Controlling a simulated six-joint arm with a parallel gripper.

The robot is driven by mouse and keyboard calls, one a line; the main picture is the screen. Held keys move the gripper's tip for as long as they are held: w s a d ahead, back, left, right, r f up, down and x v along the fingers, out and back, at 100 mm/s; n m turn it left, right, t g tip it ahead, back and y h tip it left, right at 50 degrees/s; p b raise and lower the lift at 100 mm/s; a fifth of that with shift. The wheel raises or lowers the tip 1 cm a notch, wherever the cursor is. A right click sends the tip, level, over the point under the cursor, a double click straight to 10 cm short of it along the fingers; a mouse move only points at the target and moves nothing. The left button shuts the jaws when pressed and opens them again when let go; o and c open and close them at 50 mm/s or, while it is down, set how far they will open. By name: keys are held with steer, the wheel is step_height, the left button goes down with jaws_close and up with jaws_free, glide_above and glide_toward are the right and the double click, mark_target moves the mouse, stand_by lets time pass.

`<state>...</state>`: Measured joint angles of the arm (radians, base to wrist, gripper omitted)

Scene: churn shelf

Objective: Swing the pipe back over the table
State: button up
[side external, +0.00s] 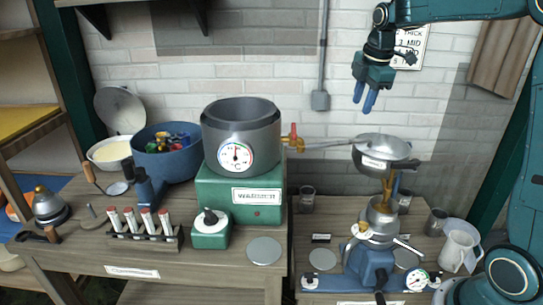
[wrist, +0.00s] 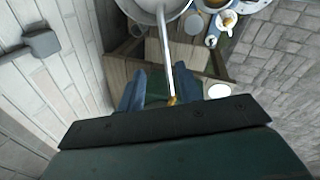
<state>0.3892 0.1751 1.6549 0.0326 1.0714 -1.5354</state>
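The thin grey pipe (side external: 335,142) runs from a brass valve with a red handle (side external: 293,138) on the grey vat (side external: 241,115) to the right. Its free end reaches the metal bowl (side external: 383,147) on top of the separator. In the wrist view the pipe (wrist: 166,50) runs from the bowl (wrist: 150,8) down to the valve, close to the right finger. My gripper (side external: 364,98) points down above the pipe and bowl, clear of both in the side view. In the wrist view my gripper (wrist: 157,90) is open, with nothing between its fingers.
The vat stands on a green warmer box (side external: 238,194) on the left table. The separator's blue base (side external: 370,270) stands on the right table, with a narrow gap between tables. A white jug (side external: 458,250) is at far right. A wall conduit box (side external: 320,100) is behind the pipe.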

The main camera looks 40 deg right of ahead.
steer(key=s+a+r+m+t, duration=0.1)
steer(key=s+a+r+m, duration=0.35)
steer(key=s+a, duration=0.55)
steer(key=s+a+f+m+t, duration=0.1)
steer(key=s+a+f+m, duration=0.2)
steer(key=s, duration=0.3)
steer(key=s+a+f+m+t+y, duration=0.1)
steer(key=s+a+f+m, duration=0.3)
steer(key=s, duration=0.3)
steer(key=shift+s+a+m, duration=0.3)
steer(key=shift+m, duration=0.35)
steer(key=shift+c, duration=0.4)
steer(key=shift+w+r, duration=0.1)
steer(key=shift+w, duration=0.05)
jaws_close()
steer(key=w+d+r+m+g+h, duration=0.1)
steer(key=w+d+r+m, duration=0.2)
steer(key=w, duration=0.5)
steer(key=w+d+r, duration=0.2)
steer(key=w+d, duration=0.4)
steer(key=w, duration=0.1)
steer(key=w+d+f+m+g, duration=0.1)
steer(key=w+d+f+m, duration=0.2)
steer(key=w+d, duration=0.8)
steer(key=shift+w+d+h, duration=0.2)
steer(key=shift+h, duration=0.2)
